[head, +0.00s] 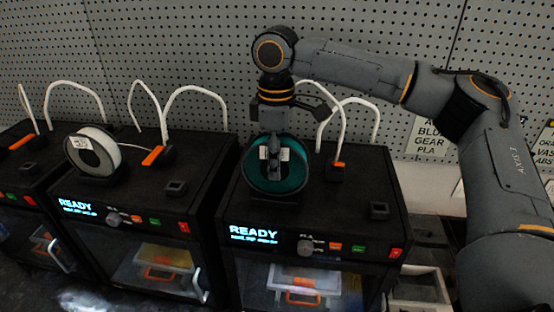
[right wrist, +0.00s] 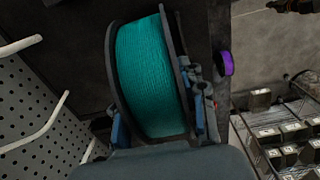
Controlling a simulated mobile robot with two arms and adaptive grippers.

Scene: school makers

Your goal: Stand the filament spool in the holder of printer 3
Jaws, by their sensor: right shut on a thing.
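The teal filament spool (head: 291,176) is upright on the left part of the right-hand printer's black top (head: 340,205). My right gripper (head: 274,154) reaches down from above and is shut on the spool. In the right wrist view the teal winding (right wrist: 146,75) sits between the two fingers of the gripper (right wrist: 160,122), with a dark flange on each side. The holder under the spool is mostly hidden, so I cannot tell whether the spool is seated in it. No printer number is readable. My left gripper is not in view.
A white spool (head: 94,150) stands on the middle printer (head: 150,205). White tubes (head: 346,120) arch up behind the printer tops, before a pegboard wall (head: 200,50). A grey bin (head: 418,287) is at lower right. A purple round thing (right wrist: 226,63) shows in the right wrist view.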

